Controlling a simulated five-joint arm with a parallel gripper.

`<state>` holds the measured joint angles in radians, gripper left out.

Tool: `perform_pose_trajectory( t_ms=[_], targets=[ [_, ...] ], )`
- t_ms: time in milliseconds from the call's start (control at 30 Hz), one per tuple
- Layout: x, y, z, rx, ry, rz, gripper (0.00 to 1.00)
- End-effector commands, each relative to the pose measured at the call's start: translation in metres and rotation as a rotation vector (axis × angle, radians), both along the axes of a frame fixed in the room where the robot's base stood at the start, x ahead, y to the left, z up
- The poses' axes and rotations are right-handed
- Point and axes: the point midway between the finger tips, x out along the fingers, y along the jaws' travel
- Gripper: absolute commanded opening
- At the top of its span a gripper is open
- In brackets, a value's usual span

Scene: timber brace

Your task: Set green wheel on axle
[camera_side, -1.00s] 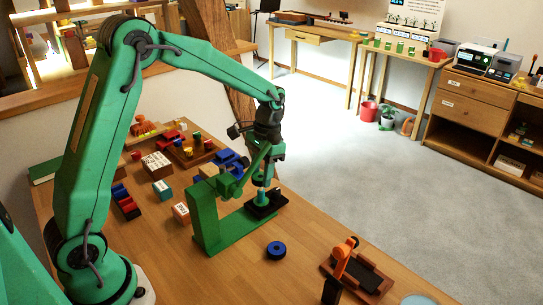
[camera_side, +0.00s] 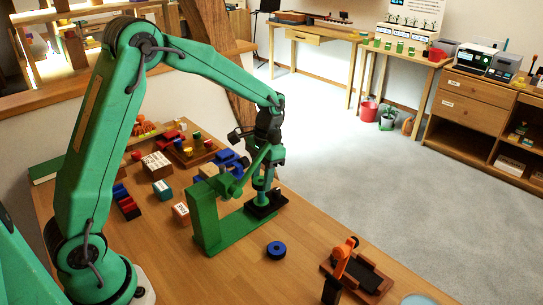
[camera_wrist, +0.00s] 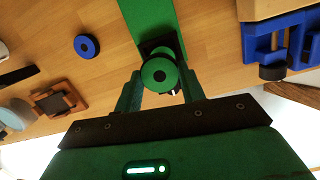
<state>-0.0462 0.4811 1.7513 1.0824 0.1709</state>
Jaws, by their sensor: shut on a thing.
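The green wheel (camera_wrist: 160,75), a disc with a dark centre hole, sits between the two fingers of my gripper (camera_wrist: 159,84) in the wrist view. My gripper is shut on it. In the side view my gripper (camera_side: 263,186) points down above the black block (camera_side: 268,205) at the end of the green stand's foot. The black block also shows behind the wheel in the wrist view (camera_wrist: 149,45). The axle is hidden or too small to make out, so I cannot tell whether the wheel is around it.
A green stand (camera_side: 207,215) rises close beside my gripper on the left. A blue wheel (camera_side: 276,250) lies flat on the table in front. An orange and dark device (camera_side: 355,270) stands at the front right. Blocks and trays crowd the table behind and left.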

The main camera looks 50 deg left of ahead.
Motion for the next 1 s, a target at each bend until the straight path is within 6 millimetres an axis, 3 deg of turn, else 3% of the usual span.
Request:
perform_pose_trajectory(
  t_ms=[733,767,800,900,1000],
  targets=[
    [0.0,0.0,-0.013,0.0,0.001,0.0,0.14],
    [0.0,0.0,-0.014,0.0,0.001,0.0,0.41],
    [0.0,0.0,-0.013,0.0,0.0,0.0,0.49],
    [0.0,0.0,-0.013,0.0,0.0,0.0,0.65],
    [0.0,0.0,-0.013,0.0,0.0,0.0,0.65]
  ],
)
